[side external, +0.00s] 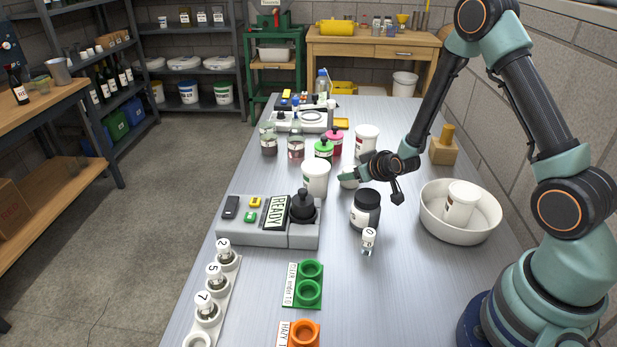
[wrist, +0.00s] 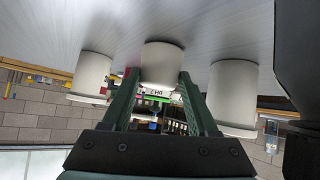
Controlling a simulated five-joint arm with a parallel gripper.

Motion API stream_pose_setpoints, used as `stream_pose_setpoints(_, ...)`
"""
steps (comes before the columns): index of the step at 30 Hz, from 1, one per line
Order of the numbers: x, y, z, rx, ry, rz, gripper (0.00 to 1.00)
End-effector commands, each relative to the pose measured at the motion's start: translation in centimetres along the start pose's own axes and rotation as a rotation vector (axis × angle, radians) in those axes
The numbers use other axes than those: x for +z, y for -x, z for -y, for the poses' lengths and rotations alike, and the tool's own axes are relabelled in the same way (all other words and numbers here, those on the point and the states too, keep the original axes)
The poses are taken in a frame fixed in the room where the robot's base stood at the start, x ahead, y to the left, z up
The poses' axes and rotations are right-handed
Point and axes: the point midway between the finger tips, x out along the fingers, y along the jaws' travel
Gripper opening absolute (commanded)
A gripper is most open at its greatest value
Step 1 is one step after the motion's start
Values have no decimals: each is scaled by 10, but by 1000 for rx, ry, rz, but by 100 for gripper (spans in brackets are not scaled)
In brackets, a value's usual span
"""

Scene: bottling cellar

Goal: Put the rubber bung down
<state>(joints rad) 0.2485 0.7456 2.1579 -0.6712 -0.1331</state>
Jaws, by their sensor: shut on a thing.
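My gripper (side external: 347,178) is low over the middle of the table, with its jaws pointing left. It is shut on a pale round thing (side external: 349,181), partly hidden by the jaws. In the wrist view my gripper's green fingers (wrist: 160,78) stand on either side of a pale cylinder (wrist: 163,62). I cannot tell from its look whether this is the rubber bung, nor whether it touches the table. A white tub (side external: 315,180) stands just left of the jaws, and another white tub (side external: 367,139) stands behind them.
A dark jar (side external: 366,211) and small numbered vial (side external: 368,243) stand in front of my gripper. A white bowl (side external: 458,232) holding a tub is right. A grey device (side external: 267,236) reads READY. Green (side external: 296,300) and orange holders stand nearer. Clear tabletop lies between these.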

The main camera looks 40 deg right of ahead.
Motion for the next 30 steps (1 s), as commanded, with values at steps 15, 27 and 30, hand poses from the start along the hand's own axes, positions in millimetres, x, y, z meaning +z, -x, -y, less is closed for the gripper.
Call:
stream_pose_setpoints(15, 2, -1, 0, 0, 0, 0, 90)
stream_pose_setpoints(27, -1, 36, 0, 0, 0, -1, 90)
stream_pose_setpoints(30, -1, 50, 0, 0, 0, -2, 90)
